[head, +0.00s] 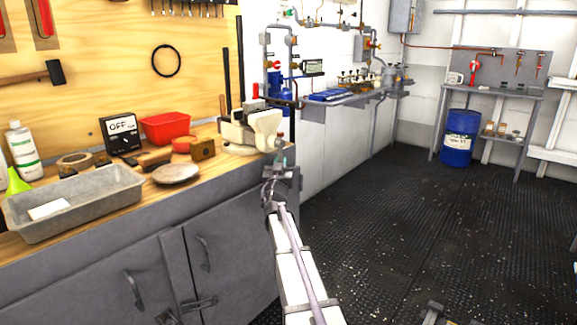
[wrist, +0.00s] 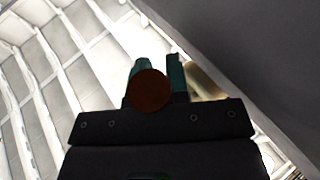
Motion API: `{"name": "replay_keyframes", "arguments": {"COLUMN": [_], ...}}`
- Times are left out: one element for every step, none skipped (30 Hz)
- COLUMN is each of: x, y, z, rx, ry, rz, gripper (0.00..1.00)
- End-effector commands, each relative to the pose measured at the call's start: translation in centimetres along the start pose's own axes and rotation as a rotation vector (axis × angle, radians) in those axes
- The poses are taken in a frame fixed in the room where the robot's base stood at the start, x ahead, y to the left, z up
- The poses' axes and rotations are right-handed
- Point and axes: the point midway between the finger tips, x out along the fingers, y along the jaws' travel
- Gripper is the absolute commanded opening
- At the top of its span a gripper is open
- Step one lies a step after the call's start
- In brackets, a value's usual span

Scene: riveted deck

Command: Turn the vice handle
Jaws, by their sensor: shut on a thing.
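The cream vice (head: 262,130) stands at the right end of the wooden bench, its front facing the aisle. My gripper (head: 281,160) is just below and in front of it, at the bench's right edge. In the wrist view my gripper's green fingers (wrist: 160,72) are close together, shut on the vice handle, whose round brown end (wrist: 150,90) shows between and in front of them. The rest of the handle is hidden by the fingers and this end. A blurred beige part of the vice (wrist: 205,82) shows beside the right finger.
The bench also holds a grey tray (head: 75,218), a red bin (head: 165,128), a dark meter (head: 121,136) and a round stone-like disc (head: 176,174). Grey cabinets (head: 215,255) are below. The dark deck floor (head: 400,230) to the right is open.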

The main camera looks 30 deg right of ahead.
Motion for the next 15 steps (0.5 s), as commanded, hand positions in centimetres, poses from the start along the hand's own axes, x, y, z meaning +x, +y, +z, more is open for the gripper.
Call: {"name": "replay_keyframes", "arguments": {"x": [-0.01, -0.04, -0.08, -0.09, -0.10, -0.09, -0.09, -0.09, -0.09, -0.09, -0.09, -0.10, -0.10, -0.11, -0.11], "y": [-0.45, -0.49, -0.52, -0.54, -0.55, -0.56, -0.56, -0.56, -0.57, -0.57, -0.57, -0.58, -0.58, -0.58, -0.56], "z": [0.08, 0.05, 0.00, -0.02, -0.04, -0.05, -0.06, -0.06, -0.06, -0.06, -0.06, -0.06, -0.06, -0.06, -0.06], "rx": [-0.005, -0.006, -0.007, -0.008, -0.008, -0.008, -0.008, -0.008, -0.008, -0.008, -0.008, -0.008, -0.008, -0.008, -0.008], "ry": [0.002, 0.004, 0.006, 0.007, 0.007, 0.008, 0.008, 0.008, 0.008, 0.008, 0.007, 0.007, 0.007, 0.007, 0.007], "rz": [-0.007, -0.007, -0.007, -0.007, -0.007, -0.007, -0.007, -0.007, -0.007, -0.007, -0.008, -0.008, -0.008, -0.008, -0.008], "gripper": [0.00, 0.00, 0.00, 0.00, 0.00, 0.00, 0.00, 0.00, 0.00, 0.00, 0.00, 0.00, 0.00, 0.17, 0.21]}}
